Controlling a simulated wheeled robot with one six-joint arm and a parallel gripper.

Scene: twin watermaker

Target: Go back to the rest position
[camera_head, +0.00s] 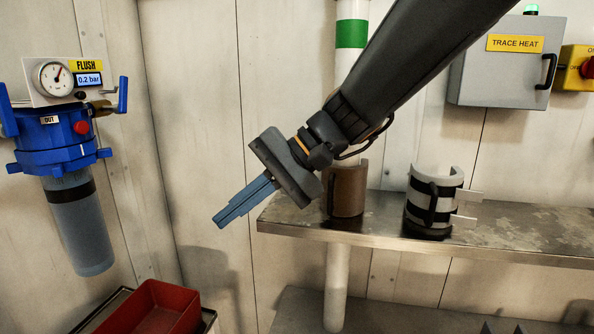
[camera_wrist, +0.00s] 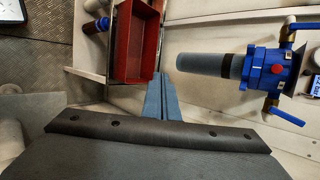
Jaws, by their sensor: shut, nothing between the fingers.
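My gripper (camera_head: 240,203) is in mid-air left of the metal shelf in the head view, its blue fingers pointing down and to the left. The fingers are together with nothing between them. They also show in the wrist view (camera_wrist: 159,90), pointing toward the red bin. My dark arm reaches in from the upper right and passes in front of the white pipe and near the brown half-sleeve (camera_head: 348,192) on the shelf.
A blue filter housing (camera_head: 62,140) with a gauge hangs on the left wall. A red bin (camera_head: 160,305) stands low below it. The metal shelf (camera_head: 310,222) carries a grey-black sleeve (camera_head: 432,200). A trace heat box (camera_head: 505,75) is on the wall.

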